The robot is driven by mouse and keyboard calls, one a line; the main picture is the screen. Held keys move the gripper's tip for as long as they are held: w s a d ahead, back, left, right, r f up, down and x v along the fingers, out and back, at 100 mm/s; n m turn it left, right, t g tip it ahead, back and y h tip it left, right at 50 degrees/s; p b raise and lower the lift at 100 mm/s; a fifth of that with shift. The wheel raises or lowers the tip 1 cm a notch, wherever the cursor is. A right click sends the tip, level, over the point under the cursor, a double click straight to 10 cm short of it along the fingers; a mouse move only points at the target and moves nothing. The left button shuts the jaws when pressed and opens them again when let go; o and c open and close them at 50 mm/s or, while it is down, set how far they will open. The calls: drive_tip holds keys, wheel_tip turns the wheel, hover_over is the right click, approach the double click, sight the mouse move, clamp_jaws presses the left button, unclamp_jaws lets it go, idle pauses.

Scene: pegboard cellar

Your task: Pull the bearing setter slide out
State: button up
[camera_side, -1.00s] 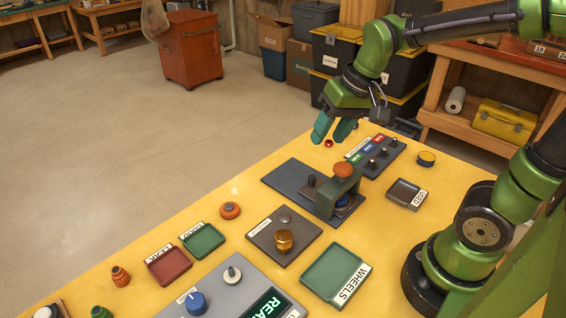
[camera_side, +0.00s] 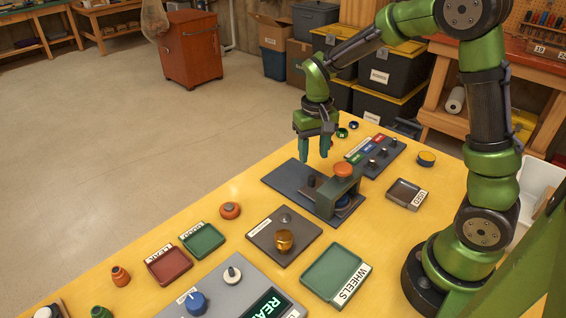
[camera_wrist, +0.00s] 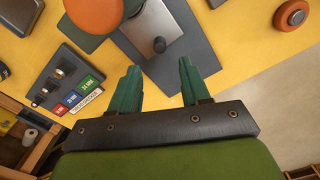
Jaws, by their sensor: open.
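The bearing setter is a dark blue-grey base plate (camera_side: 283,178) with a green press frame (camera_side: 343,187) topped by an orange knob (camera_side: 344,169). Its slide has a small dark upright knob (camera_side: 311,181), at the left of the frame. In the wrist view the slide is a light grey plate (camera_wrist: 172,28) with the dark knob (camera_wrist: 159,44) on it, and the orange press knob (camera_wrist: 94,12) is beside it. My gripper (camera_side: 316,155) points down above the setter's far side, with open, empty teal fingers. In the wrist view (camera_wrist: 158,76) the slide knob lies ahead of the gap, apart from both fingers.
A USED tray (camera_side: 406,193) is to the right. A plate with a brass knob (camera_side: 284,240) and the WHEELS tray (camera_side: 334,274) are in front. An orange ring-shaped part (camera_side: 230,210) lies left.

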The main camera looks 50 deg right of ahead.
sight(312, 177)
wheel_tip(312, 177, down, 8)
drive_tip(key=shift+f, duration=0.15)
idle(0.3)
clamp_jaws()
